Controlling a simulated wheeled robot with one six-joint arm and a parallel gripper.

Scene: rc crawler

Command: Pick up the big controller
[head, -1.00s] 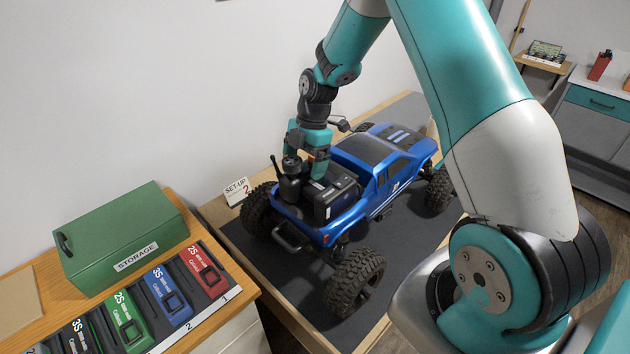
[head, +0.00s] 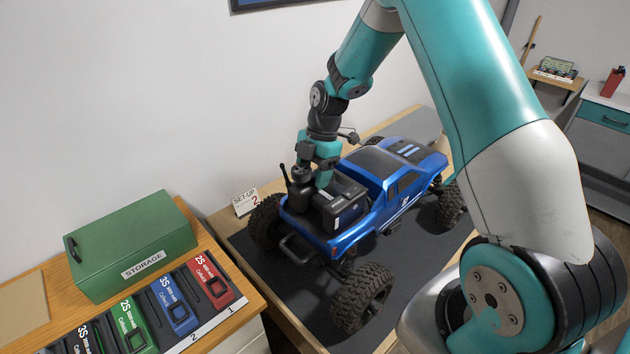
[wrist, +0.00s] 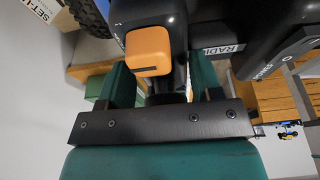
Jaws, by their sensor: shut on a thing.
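The big controller (head: 299,190) is black with a short upright antenna. It is in the rear bed of the blue truck (head: 375,190), left of a black box (head: 341,207) with a pale label. My gripper (head: 319,176) points down over the bed and is shut on the controller. In the wrist view, my gripper's green fingers (wrist: 160,85) stand on both sides of a black part of the controller (wrist: 152,22) with an orange block on it. The head view does not show whether the controller is clear of the bed. Its lower part is hidden.
The truck stands on a dark mat (head: 290,290) on a wooden table. At left are a green storage box (head: 135,240) and a rack of coloured packs (head: 175,305). A small set-up sign (head: 246,202) stands behind the truck's wheel. The wall is close behind.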

